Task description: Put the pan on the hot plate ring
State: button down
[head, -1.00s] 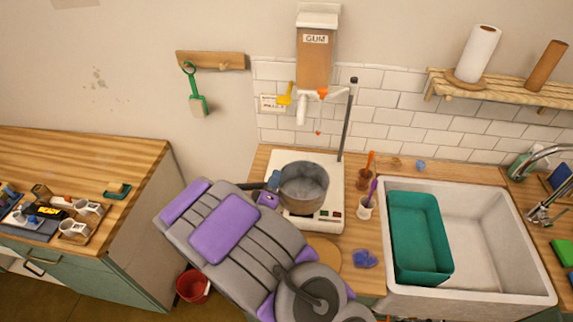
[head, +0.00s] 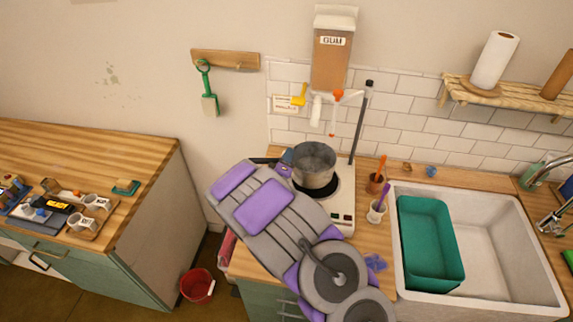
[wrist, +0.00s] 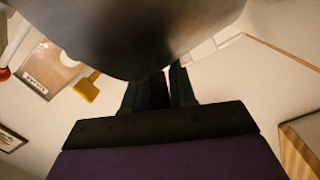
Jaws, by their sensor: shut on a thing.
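The grey metal pan (head: 314,166) is over the white hot plate (head: 341,205) on the wooden counter in the head view. My gripper (head: 284,163) is at the pan's left side, mostly hidden behind my purple and grey arm. In the wrist view the pan's dark rounded side (wrist: 150,35) fills the top, and my gripper's dark fingers (wrist: 158,90) meet below it, shut on the pan, apparently at its handle. I cannot tell whether the pan touches the hot plate.
A gum dispenser (head: 333,50) hangs above the back of the hot plate, with a dark upright rod (head: 361,122) beside it. Cups with tools (head: 376,211) stand to the right, before the sink (head: 490,250) with a teal tub (head: 428,240). A red bucket (head: 197,286) is on the floor.

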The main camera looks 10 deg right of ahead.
jog(key=d+f, duration=0.2)
jog(key=f, duration=0.1)
jog(key=shift+d, duration=0.1)
jog(key=shift+d+r, duration=0.2)
jog(key=shift+d, duration=0.05)
jog(key=c, duration=1.4)
grip_release()
jog(key=shift+a, duration=0.1)
jog(key=o, duration=0.5)
jog(key=shift+a+f, duration=0.1)
jog(key=shift+a, duration=0.85)
jog(key=shift+s+d, duration=0.2)
jog(key=shift+d, duration=0.45)
jog(key=shift+s, duration=0.25)
jog(key=v, duration=0.4)
jog(key=a+v, duration=0.1)
jog(key=v, duration=0.4)
jog(key=shift+a, duration=0.1)
jog(key=shift+s+d, duration=0.2)
jog(key=shift+s, duration=0.7)
jog(key=shift+s+a, duration=0.1)
jog(key=shift+a, duration=0.1)
